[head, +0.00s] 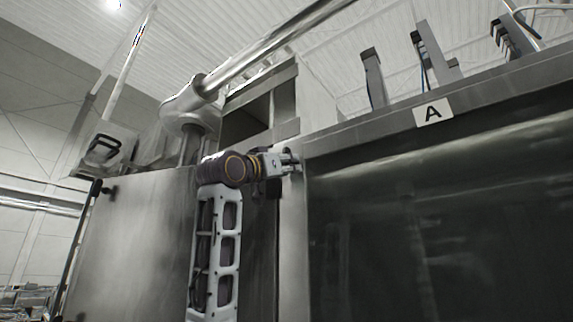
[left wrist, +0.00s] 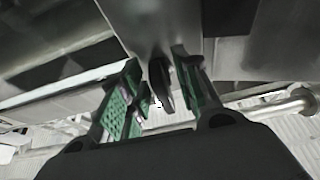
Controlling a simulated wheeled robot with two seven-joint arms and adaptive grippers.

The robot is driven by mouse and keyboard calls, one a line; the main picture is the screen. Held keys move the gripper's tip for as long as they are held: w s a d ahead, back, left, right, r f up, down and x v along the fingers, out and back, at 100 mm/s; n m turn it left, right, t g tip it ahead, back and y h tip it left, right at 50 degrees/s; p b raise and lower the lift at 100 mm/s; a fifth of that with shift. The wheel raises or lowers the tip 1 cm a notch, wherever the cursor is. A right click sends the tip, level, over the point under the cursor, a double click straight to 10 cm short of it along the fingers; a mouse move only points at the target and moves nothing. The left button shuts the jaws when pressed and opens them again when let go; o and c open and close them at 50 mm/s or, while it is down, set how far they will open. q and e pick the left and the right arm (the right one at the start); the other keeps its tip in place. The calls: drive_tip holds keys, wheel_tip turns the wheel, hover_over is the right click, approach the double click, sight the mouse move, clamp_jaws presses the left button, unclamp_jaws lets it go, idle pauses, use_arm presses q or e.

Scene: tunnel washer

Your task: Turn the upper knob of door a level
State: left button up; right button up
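Door A (head: 440,220) is a large dark, shiny metal panel at the right of the head view, under a white sign with the letter A (head: 433,112). My left gripper (head: 291,162) is raised to the upper left corner of its frame. In the left wrist view my left gripper (left wrist: 161,82) has its green-padded fingers apart. A dark, flat knob (left wrist: 162,84) on a metal surface shows between the fingers, with gaps on both sides. In the head view the gripper hides the knob. My right gripper is in neither view.
A steel post (head: 293,240) runs down the left edge of the door. A thick pipe (head: 270,50) crosses above my left arm. A plain metal panel (head: 125,240) stands at the left. Brackets (head: 373,78) rise above the door.

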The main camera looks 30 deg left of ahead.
use_arm(q)
clamp_jaws()
drive_tip(key=shift+a+m, duration=0.1)
drive_tip(key=shift+m, duration=0.5)
drive_tip(key=shift+w+a+r+m+g+h, duration=0.2)
drive_tip(key=shift+m+g+h, duration=0.9)
drive_tip(key=shift+m, duration=2.4)
drive_tip(key=shift+s+a+r+m+g+h, duration=0.25)
drive_tip(key=shift+m+g+h, duration=0.8)
drive_tip(key=shift+m, duration=2.45)
drive_tip(key=shift+w+a+r+m+g+h, duration=0.15)
drive_tip(key=shift+a+r+m+g+h, duration=0.6)
drive_tip(key=shift+m, duration=2.75)
drive_tip(key=shift+d+f+g, duration=0.35)
drive_tip(key=shift+d+g, duration=0.05)
drive_tip(key=shift+g, duration=0.1)
unclamp_jaws()
